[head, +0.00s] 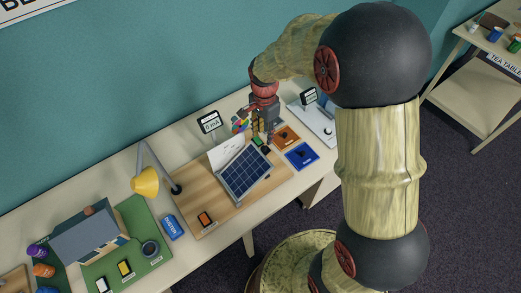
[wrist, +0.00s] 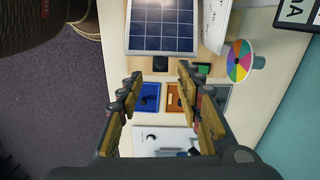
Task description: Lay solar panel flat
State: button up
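The solar panel (head: 245,173) is a dark blue gridded rectangle with a pale frame, over a wooden board on the long table. Its tilt is hard to judge from these views. In the wrist view the panel (wrist: 162,27) is at the top, beyond my fingertips. My gripper (head: 262,138) points down near the panel's far right edge. In the wrist view my gripper (wrist: 159,72) is open, with its two fingers wide apart and no panel between them. A small dark block (wrist: 160,63) shows in the gap between the fingertips; I cannot tell whether they touch it.
A colour wheel (wrist: 239,60) and a white card (head: 226,151) stand close by. Blue (head: 301,155) and orange (head: 286,136) trays lie to the right. A yellow lamp (head: 146,182), a house model (head: 90,238) and a small meter sign (head: 209,122) are around the board.

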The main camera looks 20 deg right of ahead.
aim_at(264, 147)
jog(key=shift+w+d+f+m, duration=0.15)
jog(key=shift+f+m, duration=0.1)
jog(key=shift+m, duration=0.25)
jog(key=shift+f, duration=0.4)
notch_tip(264, 147, down, 7)
jog(key=shift+r, duration=0.2)
jog(key=shift+c, duration=0.7)
jog(key=c, duration=0.7)
grip_shut()
